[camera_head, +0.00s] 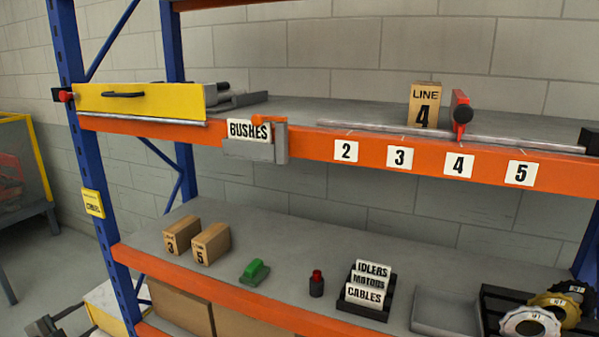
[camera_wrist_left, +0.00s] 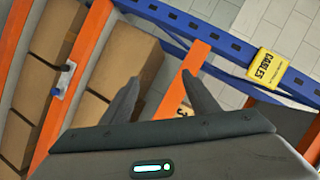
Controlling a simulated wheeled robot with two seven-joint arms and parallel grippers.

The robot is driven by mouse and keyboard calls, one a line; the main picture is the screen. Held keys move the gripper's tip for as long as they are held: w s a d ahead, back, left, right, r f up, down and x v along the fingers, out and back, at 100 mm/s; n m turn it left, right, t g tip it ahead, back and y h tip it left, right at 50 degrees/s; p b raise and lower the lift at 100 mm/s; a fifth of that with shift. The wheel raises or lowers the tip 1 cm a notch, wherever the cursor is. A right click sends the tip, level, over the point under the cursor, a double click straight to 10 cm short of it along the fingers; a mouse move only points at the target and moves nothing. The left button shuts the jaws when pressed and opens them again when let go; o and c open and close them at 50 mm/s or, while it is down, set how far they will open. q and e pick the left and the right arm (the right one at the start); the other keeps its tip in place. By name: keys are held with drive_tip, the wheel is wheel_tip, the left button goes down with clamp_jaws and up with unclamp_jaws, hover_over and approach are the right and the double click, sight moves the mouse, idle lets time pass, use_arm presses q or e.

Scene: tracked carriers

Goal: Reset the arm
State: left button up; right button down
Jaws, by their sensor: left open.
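My left gripper (camera_head: 70,318) shows at the bottom left corner of the head view, low in front of the left blue upright (camera_head: 88,150) of the rack. Only its dark end shows; the rest of the arm is out of frame. In the left wrist view its two dark fingers (camera_wrist_left: 162,92) stand apart with nothing between them. Beyond them are orange beams, a blue upright and a yellow CABLES tag (camera_wrist_left: 267,68). My right gripper is in neither view.
The orange upper beam (camera_head: 320,146) carries a yellow drawer (camera_head: 140,101), a BUSHES sign (camera_head: 249,131) and a LINE 4 box (camera_head: 423,104). The lower shelf holds cartons (camera_head: 211,244), a green block (camera_head: 255,272) and a sign holder (camera_head: 366,311). Cardboard boxes (camera_wrist_left: 125,62) lie near the left gripper.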

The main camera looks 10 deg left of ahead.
use_arm(q)
drive_tip(key=s+a+f+n+g+y, duration=0.25)
drive_tip(key=s+a+f, duration=0.55)
drive_tip(key=s, duration=0.4)
drive_tip(key=s+a+f+n+g+y, duration=0.1)
drive_tip(key=s+a+f+g+y, duration=0.25)
drive_tip(key=s+a+f, duration=0.65)
drive_tip(key=s+a+f+n+g+y, duration=0.1)
drive_tip(key=s+a+g+y, duration=0.2)
drive_tip(key=s, duration=1.2)
drive_tip(key=s+a+f+n+g, duration=0.1)
drive_tip(key=s+a+f+g, duration=0.35)
drive_tip(key=s, duration=1.15)
drive_tip(key=s+d+f+n+h, duration=0.1)
drive_tip(key=s+d+f+h, duration=0.15)
drive_tip(key=d+f, duration=0.95)
drive_tip(key=s+d+f+n+h, duration=0.15)
drive_tip(key=s+d+f, duration=0.45)
drive_tip(key=d, duration=1.1)
drive_tip(key=d+f+h+b, duration=0.1)
drive_tip(key=d+f, duration=0.4)
drive_tip(key=d, duration=0.8)
drive_tip(key=d+f+h+b, duration=0.1)
drive_tip(key=d+f, duration=0.4)
drive_tip(key=d, duration=0.9)
drive_tip(key=d+f+n+h+b, duration=0.1)
drive_tip(key=d+f+h, duration=0.2)
drive_tip(key=d, duration=1.1)
drive_tip(key=shift+s+f, duration=0.4)
drive_tip(key=shift+f, duration=0.85)
